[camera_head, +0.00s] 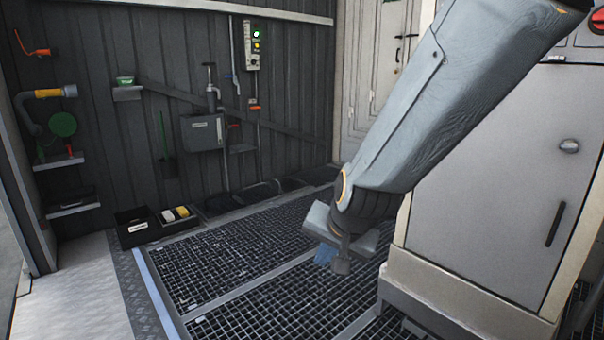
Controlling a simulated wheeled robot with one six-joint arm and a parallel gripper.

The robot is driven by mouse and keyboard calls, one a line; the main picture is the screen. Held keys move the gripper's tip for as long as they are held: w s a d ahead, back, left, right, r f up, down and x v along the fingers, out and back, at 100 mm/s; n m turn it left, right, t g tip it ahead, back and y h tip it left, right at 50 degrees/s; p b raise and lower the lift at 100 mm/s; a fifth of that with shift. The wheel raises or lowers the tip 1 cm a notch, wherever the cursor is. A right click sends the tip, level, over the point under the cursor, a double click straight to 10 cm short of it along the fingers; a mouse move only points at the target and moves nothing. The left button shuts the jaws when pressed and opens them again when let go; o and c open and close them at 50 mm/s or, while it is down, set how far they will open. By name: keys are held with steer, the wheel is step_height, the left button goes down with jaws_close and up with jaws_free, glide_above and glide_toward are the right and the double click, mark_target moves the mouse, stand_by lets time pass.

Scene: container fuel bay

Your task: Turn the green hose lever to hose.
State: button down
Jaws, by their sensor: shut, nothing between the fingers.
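My gripper (341,262) hangs low over the floor grating at the centre, pointing down, shut and empty, far from the wall fittings. On the left wall, a green round part (63,125) sits below a yellow pipe end (50,93). A small green upright piece (40,151) and a red-tipped one (70,151) stand at the shelf below it. A thin green upright bar (162,134) is farther right. I cannot tell which green part is the hose lever, nor its setting.
An orange lever (38,51) is at the upper left. A grey box (202,132) and a control panel (252,47) are on the wall. Black bins (131,236) stand on the floor. A large pale cabinet (490,190) stands at right. The grating (225,262) is clear.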

steer(key=s+a+f+n+g+h, duration=0.15)
steer(key=s+n, duration=0.25)
steer(key=s, duration=0.4)
steer(key=s+a+f+n+g, duration=0.2)
steer(key=s+a+n+g, duration=0.15)
steer(key=s, duration=0.45)
steer(key=s+a+f+n+g, duration=0.1)
steer(key=s+n, duration=0.3)
steer(key=s, duration=0.4)
steer(key=d+r+m+p, duration=0.3)
steer(key=d+r+p, duration=0.7)
steer(key=r+p, duration=0.3)
steer(key=d+r+m+p, duration=0.4)
steer(key=d+r+p, duration=0.6)
steer(key=r+p, duration=0.4)
steer(key=shift+w+d+h+p, duration=0.15)
steer(key=shift+d+h+p, duration=0.25)
steer(key=shift+p, duration=0.65)
steer(key=shift+a, duration=0.1)
